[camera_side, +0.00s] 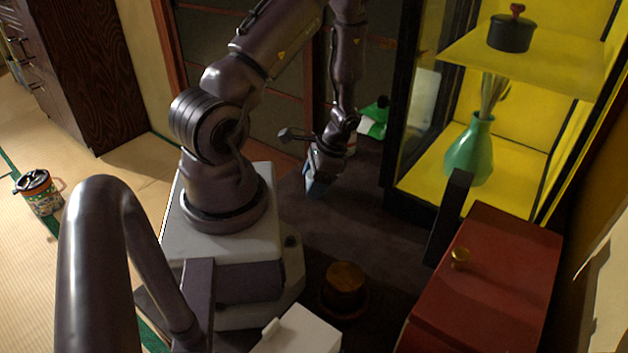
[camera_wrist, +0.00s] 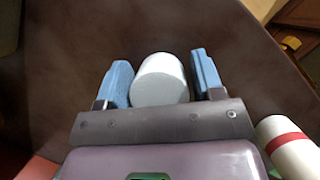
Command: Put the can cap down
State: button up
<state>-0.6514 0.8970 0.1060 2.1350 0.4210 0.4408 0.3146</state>
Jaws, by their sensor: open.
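The can cap (camera_wrist: 160,80), a short white cylinder, is between the two blue fingers of my gripper (camera_wrist: 162,84) in the wrist view. In the side view my gripper (camera_side: 317,187) points down close to the dark brown surface (camera_side: 345,222), right of my base. I cannot make out the cap there; the gripper hides it. Whether the cap's underside touches the surface is not clear.
A white cylinder with a red band (camera_wrist: 290,147) stands close to my gripper's right in the wrist view. A green-and-white item (camera_side: 374,120) lies behind the gripper. A glass cabinet (camera_side: 398,205) and red chest (camera_side: 490,285) stand right. A round brown object (camera_side: 344,285) is in front.

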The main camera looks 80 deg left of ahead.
jog(key=v, duration=0.7)
jog(key=shift+w+r, duration=0.1)
jog(key=shift+r, duration=0.2)
